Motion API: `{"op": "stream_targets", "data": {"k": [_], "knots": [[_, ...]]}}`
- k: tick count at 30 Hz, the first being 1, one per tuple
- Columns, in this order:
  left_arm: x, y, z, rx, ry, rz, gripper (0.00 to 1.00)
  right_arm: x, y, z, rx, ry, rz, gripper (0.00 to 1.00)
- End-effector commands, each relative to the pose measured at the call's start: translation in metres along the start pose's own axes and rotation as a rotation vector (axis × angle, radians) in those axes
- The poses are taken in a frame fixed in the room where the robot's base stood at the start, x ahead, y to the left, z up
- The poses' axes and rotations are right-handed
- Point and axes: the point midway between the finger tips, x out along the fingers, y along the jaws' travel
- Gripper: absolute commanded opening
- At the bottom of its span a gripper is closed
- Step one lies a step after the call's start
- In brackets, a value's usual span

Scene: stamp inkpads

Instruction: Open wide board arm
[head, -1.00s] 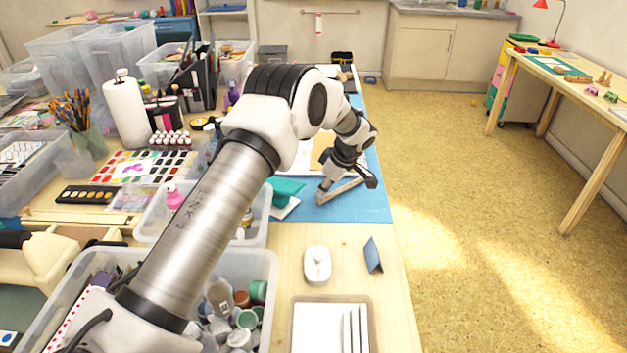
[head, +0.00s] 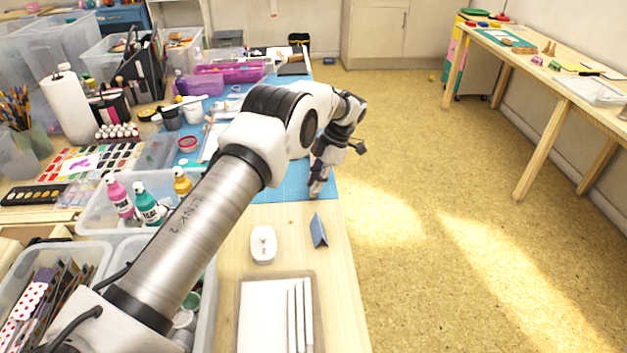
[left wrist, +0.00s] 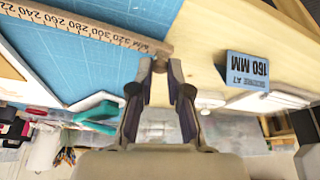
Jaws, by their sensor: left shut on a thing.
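A wooden ruler arm with printed numbers (left wrist: 85,25) crosses the top left of the left wrist view over a blue gridded board (left wrist: 60,60). In the head view the blue board (head: 280,187) lies partly behind my left arm. My left gripper (head: 317,190) is low over the board's near right corner. In the left wrist view its fingertips (left wrist: 160,66) are close together at the ruler arm's end and shut on it. My right gripper is out of view.
On the near tabletop are a white device (head: 263,245) and a tray with white pieces (head: 245,310). Teal handles (left wrist: 98,112) show near the board. Bins and paint bottles (head: 148,203) crowd the left. Open floor lies to the right.

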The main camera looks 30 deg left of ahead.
Motion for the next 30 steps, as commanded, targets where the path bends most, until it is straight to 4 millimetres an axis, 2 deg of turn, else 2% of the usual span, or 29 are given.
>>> {"op": "stream_targets", "data": {"k": [17, 18, 20, 30], "knots": [[0.0036, -0.0016, 0.0013, -0.039, 0.005, -0.024, 0.0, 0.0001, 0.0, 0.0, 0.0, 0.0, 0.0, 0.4], [0.0037, -0.0016, 0.0013, -0.038, 0.005, -0.024, 0.2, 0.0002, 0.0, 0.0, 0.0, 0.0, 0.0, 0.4], [0.0037, -0.0016, 0.0013, -0.038, 0.005, -0.024, 0.41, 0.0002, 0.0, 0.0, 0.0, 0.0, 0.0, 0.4], [-0.0018, 0.0, 0.0014, -0.039, 0.001, -0.018, 0.42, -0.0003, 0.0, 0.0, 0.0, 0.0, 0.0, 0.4]]}}
